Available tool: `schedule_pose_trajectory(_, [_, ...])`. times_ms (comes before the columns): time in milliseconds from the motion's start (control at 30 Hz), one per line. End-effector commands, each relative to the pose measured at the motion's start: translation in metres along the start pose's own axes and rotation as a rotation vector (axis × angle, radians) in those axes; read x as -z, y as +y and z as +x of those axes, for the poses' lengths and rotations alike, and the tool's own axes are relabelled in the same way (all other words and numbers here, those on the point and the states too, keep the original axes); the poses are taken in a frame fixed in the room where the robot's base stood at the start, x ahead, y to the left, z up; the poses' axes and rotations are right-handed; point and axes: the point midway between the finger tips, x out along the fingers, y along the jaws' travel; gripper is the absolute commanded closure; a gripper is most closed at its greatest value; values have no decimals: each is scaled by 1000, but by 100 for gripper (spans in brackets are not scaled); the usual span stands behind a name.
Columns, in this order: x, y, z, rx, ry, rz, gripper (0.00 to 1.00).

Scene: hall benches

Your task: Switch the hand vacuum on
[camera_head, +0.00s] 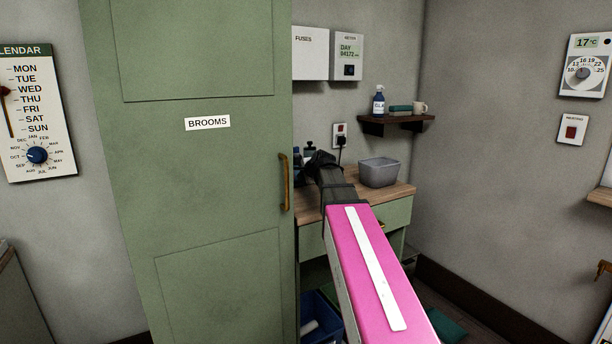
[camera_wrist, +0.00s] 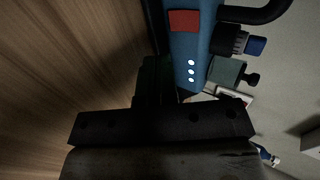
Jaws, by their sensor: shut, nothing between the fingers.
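A blue body (camera_wrist: 188,45), which looks like the hand vacuum, lies just beyond and right of my fingertips in the wrist view. It has a red patch (camera_wrist: 184,21), a row of three lit white dots and a black curved part at its upper right. My gripper (camera_wrist: 157,65) is shut and empty, its tips close beside the blue body; I cannot tell whether they touch. In the head view my gripper (camera_head: 318,160) is over the wooden counter, and only a sliver of blue (camera_head: 297,152) shows by the cabinet edge. My arm and the cabinet hide the rest.
A tall green cabinet (camera_head: 200,200) labelled BROOMS stands left of my arm. A grey tub (camera_head: 379,172) sits on the counter (camera_head: 400,190) right of my gripper. A socket with a plug (camera_head: 340,138) and a shelf (camera_head: 396,121) with a bottle and mug are behind.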

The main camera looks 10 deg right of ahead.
Motion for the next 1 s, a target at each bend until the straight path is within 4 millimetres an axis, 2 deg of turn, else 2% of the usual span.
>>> schedule_pose_trajectory(33, [1, -2, 13, -1, -1, 0, 100])
schedule_pose_trajectory(200, [0, -2, 43, -1, -1, 0, 100])
schedule_pose_trajectory(400, [0, -8, 68, 0, -1, 0, 100])
schedule_pose_trajectory(600, [0, -11, 78, 0, -1, 0, 100])
schedule_pose_trajectory(1000, [0, -11, 82, 0, 0, 0, 100])
